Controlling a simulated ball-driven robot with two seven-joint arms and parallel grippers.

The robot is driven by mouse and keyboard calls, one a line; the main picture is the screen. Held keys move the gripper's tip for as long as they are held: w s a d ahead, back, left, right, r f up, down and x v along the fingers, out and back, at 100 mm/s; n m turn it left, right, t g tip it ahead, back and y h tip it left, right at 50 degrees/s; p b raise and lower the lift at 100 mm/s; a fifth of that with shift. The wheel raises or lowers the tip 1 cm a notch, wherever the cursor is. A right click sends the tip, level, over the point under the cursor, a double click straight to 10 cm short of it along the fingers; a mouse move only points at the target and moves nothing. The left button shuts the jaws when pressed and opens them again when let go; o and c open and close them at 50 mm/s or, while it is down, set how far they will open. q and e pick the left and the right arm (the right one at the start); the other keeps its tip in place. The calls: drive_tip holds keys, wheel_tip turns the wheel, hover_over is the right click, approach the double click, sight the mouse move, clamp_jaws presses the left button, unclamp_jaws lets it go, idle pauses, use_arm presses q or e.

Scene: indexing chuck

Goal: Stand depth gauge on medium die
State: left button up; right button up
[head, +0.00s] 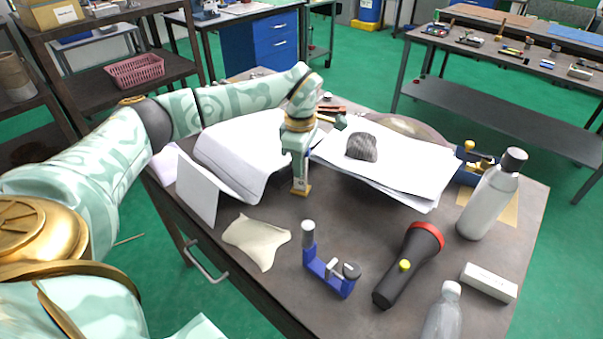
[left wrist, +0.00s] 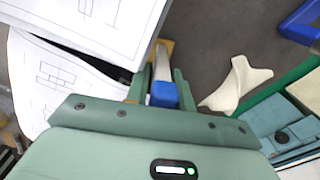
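My left gripper (head: 300,172) is upright over the table, beside the papers. It is shut on a slim silver and blue tool, which looks like the depth gauge (left wrist: 162,88). In the left wrist view the tool lies between the two green fingers. In the head view a tan foot (head: 301,190) shows at the tool's lower end, at or close to the tabletop; I cannot tell whether it touches. I cannot pick out the medium die in either view. My right gripper is not in view.
Papers (head: 400,170) with a dark ribbed lump (head: 361,147) lie right of the gripper. A blue and brass device (head: 472,166) stands behind. A cloth (head: 258,240), blue bracket (head: 328,272), flashlight (head: 408,264), bottles (head: 490,200) and white box (head: 489,283) occupy the front and right.

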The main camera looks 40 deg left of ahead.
use_arm(q)
drive_tip(key=shift+f, duration=0.55)
drive_tip(key=shift+r, duration=0.1)
clamp_jaws()
drive_tip(key=shift+r, duration=0.1)
drive_tip(key=shift+w+r, duration=0.1)
drive_tip(key=shift+r, duration=0.2)
wheel_tip(320, 180, up, 3)
drive_tip(key=shift+f+p, duration=0.2)
drive_tip(key=shift+p, duration=0.4)
drive_tip(key=s+d+r+p, duration=0.3)
drive_tip(key=s+d+r, duration=0.5)
drive_tip(key=s, duration=0.3)
drive_tip(key=shift+s+r, duration=0.3)
drive_tip(key=shift+r, duration=0.55)
